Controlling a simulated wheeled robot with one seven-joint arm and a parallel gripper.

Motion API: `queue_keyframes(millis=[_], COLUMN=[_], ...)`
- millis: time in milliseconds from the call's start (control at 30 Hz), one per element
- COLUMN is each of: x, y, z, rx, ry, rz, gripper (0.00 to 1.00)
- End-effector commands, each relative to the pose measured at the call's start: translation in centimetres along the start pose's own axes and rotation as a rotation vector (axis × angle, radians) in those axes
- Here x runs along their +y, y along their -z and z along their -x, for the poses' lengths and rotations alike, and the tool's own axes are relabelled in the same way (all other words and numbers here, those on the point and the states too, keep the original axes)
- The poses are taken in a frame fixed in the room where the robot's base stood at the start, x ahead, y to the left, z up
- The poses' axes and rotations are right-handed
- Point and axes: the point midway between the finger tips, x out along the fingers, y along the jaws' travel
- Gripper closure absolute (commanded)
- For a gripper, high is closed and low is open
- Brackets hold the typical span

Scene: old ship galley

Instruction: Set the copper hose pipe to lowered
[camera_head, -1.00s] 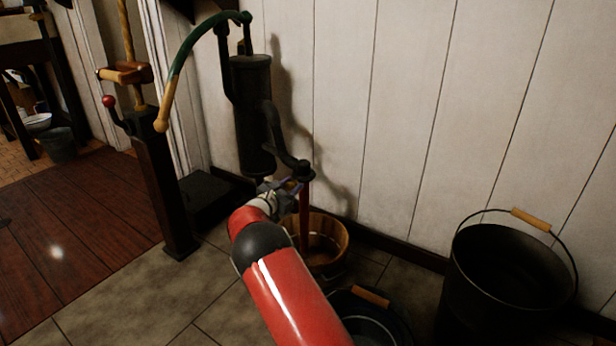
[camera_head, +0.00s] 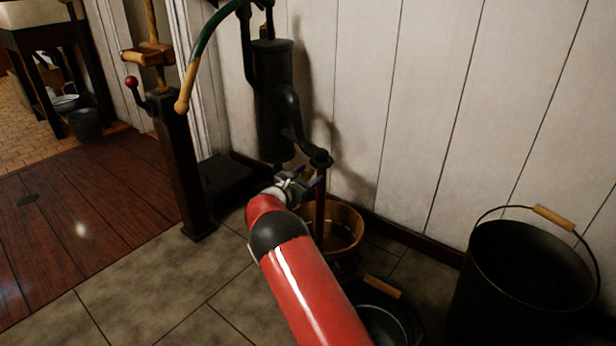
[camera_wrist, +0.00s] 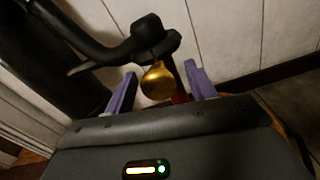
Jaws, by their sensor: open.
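The reddish copper hose pipe (camera_head: 321,212) hangs steeply down from the black pump spout (camera_head: 318,158) over a wooden tub. In the wrist view a strip of the pipe (camera_wrist: 179,84) shows behind a shiny golden knob (camera_wrist: 157,82) just under the spout (camera_wrist: 148,38). My gripper (camera_head: 309,183) is at the upper part of the pipe, just below the spout. Its two purple fingers are open, one on each side of the knob in the wrist picture. I cannot tell whether they touch it. The lower end of the pipe is partly hidden by the tub.
The wooden tub (camera_head: 347,228) stands below the spout. A dark bucket (camera_head: 405,318) is beside my arm and a large black bucket (camera_head: 468,275) stands right. The pump body (camera_head: 272,105) and its curved handle (camera_head: 200,55) are left. Floor (camera_head: 130,300) at lower left is clear.

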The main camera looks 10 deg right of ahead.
Motion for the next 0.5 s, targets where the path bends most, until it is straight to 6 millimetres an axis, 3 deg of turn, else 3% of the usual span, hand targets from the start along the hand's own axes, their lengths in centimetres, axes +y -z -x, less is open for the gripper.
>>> queue_keyframes(millis=[500], x=[0.1], y=[0.0], z=[7.1], rx=[0.002], ry=[-0.002], rz=[0.002], gripper=[0.44])
